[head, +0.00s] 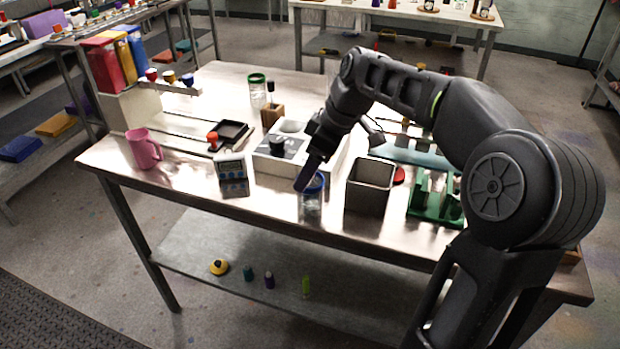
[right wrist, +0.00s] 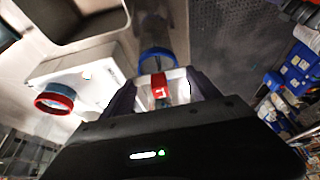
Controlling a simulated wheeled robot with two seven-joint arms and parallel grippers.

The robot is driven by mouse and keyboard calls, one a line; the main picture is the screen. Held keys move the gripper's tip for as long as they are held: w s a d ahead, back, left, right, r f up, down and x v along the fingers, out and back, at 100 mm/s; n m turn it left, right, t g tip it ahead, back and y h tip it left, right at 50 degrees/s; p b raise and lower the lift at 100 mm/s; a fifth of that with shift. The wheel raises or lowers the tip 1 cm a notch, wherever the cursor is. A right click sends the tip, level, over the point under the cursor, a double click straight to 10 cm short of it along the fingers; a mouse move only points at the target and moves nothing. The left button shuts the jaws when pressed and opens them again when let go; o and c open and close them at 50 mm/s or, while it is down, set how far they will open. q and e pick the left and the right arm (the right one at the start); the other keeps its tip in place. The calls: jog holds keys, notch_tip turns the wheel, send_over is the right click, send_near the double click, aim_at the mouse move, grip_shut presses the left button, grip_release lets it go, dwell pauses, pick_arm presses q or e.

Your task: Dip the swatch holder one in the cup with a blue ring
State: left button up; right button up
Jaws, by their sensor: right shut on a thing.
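The clear cup with a blue ring (head: 312,203) stands near the table's front edge. My right gripper (head: 306,181) points down at its rim from above. In the right wrist view, the gripper (right wrist: 163,92) is shut on swatch holder one, whose red top (right wrist: 159,86) carries a white mark. The cup's blue ring (right wrist: 157,58) shows just beyond the holder. I cannot tell how far the holder's lower end reaches into the cup. The holder is hidden by the gripper in the head view. My left gripper is in neither view.
A grey square bin (head: 369,187) stands close right of the cup, with a green rack (head: 436,198) beyond. A timer (head: 233,174) and pink jug (head: 145,149) stand left. A green-ringed cup (head: 257,93) is farther back.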

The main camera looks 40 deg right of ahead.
jog(key=shift+f, duration=0.15)
jog(key=shift+f+b, duration=0.3)
jog(key=shift+r, duration=0.2)
jog(key=shift+r+p, duration=0.3)
jog(key=shift+p, duration=0.05)
jog(key=shift+f, duration=0.15)
jog(key=shift+f+b, duration=0.35)
jog(key=shift+b, duration=0.05)
jog(key=shift+r, duration=0.25)
dwell(0.4)
jog(key=shift+r+p, duration=0.2)
jog(key=shift+p, duration=0.1)
jog(key=shift+f+b, duration=0.35)
jog(key=shift+f, duration=0.1)
